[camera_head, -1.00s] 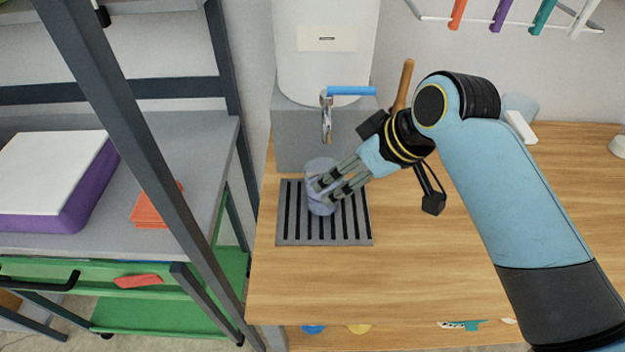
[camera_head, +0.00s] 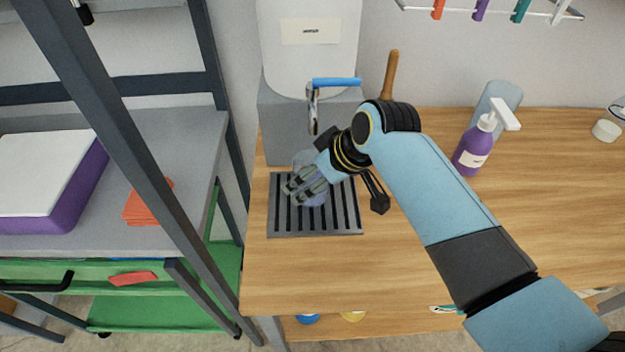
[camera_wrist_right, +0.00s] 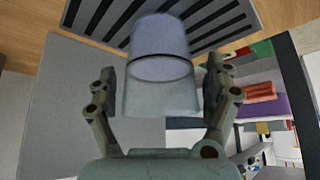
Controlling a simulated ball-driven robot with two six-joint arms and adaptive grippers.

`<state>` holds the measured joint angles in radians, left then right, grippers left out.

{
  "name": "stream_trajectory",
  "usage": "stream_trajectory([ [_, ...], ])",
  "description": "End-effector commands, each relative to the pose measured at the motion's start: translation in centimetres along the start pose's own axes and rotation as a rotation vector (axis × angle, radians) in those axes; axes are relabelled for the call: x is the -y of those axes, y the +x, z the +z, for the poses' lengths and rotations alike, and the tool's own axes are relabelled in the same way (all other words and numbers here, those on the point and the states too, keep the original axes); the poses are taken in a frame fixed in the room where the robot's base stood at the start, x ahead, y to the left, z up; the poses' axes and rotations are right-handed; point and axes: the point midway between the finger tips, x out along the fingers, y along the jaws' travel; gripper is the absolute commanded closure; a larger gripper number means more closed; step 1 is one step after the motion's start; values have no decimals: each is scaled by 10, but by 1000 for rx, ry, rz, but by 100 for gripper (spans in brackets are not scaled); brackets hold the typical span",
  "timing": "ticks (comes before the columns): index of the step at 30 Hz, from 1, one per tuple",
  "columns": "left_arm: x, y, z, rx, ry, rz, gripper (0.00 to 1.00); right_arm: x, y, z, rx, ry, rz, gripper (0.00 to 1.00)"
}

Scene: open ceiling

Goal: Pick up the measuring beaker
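The measuring beaker (camera_head: 304,159) is a translucent, bluish cup standing on the slatted grey drip tray (camera_head: 350,230) below the tap. My right gripper (camera_head: 303,189) is at the beaker and hides much of it in the head view. In the right wrist view the beaker (camera_wrist_right: 160,50) sits between the two fingers of my right gripper (camera_wrist_right: 162,88). The fingers are apart on either side of it, and a narrow gap seems to show at each side. My left gripper is in no view.
A white tank (camera_head: 310,60) with a blue-handled tap (camera_head: 320,95) stands on a grey block behind the beaker. A purple spray bottle (camera_head: 473,150) stands further right on the wooden table (camera_head: 420,290). A dark shelf post (camera_head: 130,140) rises at the left. The table's front is clear.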

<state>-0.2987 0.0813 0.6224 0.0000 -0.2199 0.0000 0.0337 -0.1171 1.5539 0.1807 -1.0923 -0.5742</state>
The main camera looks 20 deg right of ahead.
Motion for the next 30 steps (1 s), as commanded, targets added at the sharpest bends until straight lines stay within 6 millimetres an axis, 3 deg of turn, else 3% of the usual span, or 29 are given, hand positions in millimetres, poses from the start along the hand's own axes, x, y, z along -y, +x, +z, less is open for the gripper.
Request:
stream_trajectory([
  [1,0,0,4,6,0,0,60,0,0,0,0,0,0,25],
  [11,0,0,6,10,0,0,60,0,0,0,1,0,0,68],
  [14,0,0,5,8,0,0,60,0,0,0,0,0,0,71],
  [15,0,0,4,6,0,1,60,0,0,0,0,0,0,77],
  [30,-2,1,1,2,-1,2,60,0,-8,-6,-2,0,1,77],
])
